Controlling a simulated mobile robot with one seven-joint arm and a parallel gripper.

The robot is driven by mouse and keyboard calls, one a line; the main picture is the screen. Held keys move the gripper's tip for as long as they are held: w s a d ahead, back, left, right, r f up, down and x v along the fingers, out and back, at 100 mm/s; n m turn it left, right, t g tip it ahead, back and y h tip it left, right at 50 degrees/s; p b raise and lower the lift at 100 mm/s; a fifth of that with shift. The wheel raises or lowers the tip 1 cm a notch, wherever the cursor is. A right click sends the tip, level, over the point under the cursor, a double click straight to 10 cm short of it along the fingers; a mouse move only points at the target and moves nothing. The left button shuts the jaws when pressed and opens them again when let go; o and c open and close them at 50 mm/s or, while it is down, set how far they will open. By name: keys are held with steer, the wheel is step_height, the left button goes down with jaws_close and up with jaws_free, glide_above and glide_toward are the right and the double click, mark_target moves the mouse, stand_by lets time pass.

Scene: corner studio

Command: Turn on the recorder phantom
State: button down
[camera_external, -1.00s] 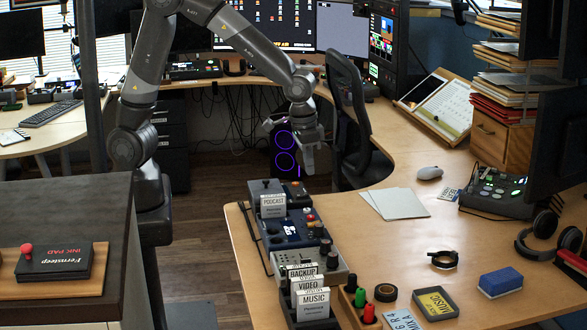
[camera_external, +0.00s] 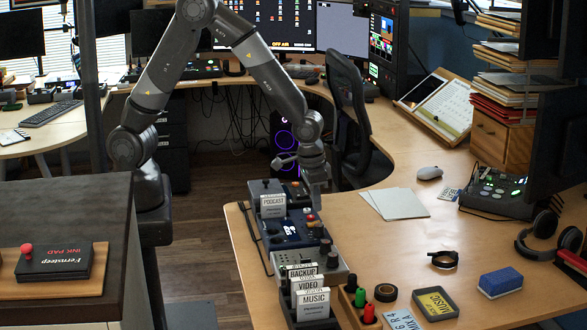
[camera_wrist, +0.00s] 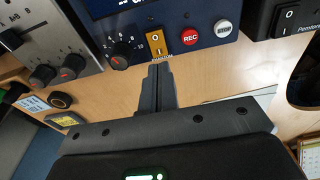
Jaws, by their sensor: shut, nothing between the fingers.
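The recorder (camera_external: 278,235) is a dark blue box in the row of gear on the wooden desk. In the wrist view its front panel (camera_wrist: 195,38) shows a black dial, a red REC button (camera_wrist: 190,37) and a pale button. Between dial and REC sits the orange phantom rocker switch (camera_wrist: 156,43), labelled at its lower edge; I cannot tell its setting. My gripper (camera_wrist: 158,70) is shut and empty, its fingertips just in front of and below the switch in the picture. I cannot tell whether they touch. In the external view my gripper (camera_external: 316,200) is at the recorder's right side.
A grey device with knobs (camera_wrist: 45,45) stands left of the recorder, and a black device with a rocker switch (camera_wrist: 292,20) stands right. Labelled card boxes (camera_external: 313,300) are at the desk's front. Paper sheets (camera_external: 395,203) lie to the right.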

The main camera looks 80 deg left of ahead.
mark_target(314, 223)
steer(key=shift+w+f, duration=0.15)
steer(key=shift+f, duration=0.75)
steer(key=shift+w+f, duration=0.1)
steer(key=shift+f, duration=0.75)
steer(key=shift+f, duration=0.15)
steer(key=shift+s, duration=0.1)
steer(key=shift+s+r, duration=0.2)
steer(key=shift+s, duration=0.45)
steer(key=shift+r, duration=0.1)
step_height(314, 223, up, 14)
steer(key=w, duration=0.1)
steer(key=shift+w, duration=0.35)
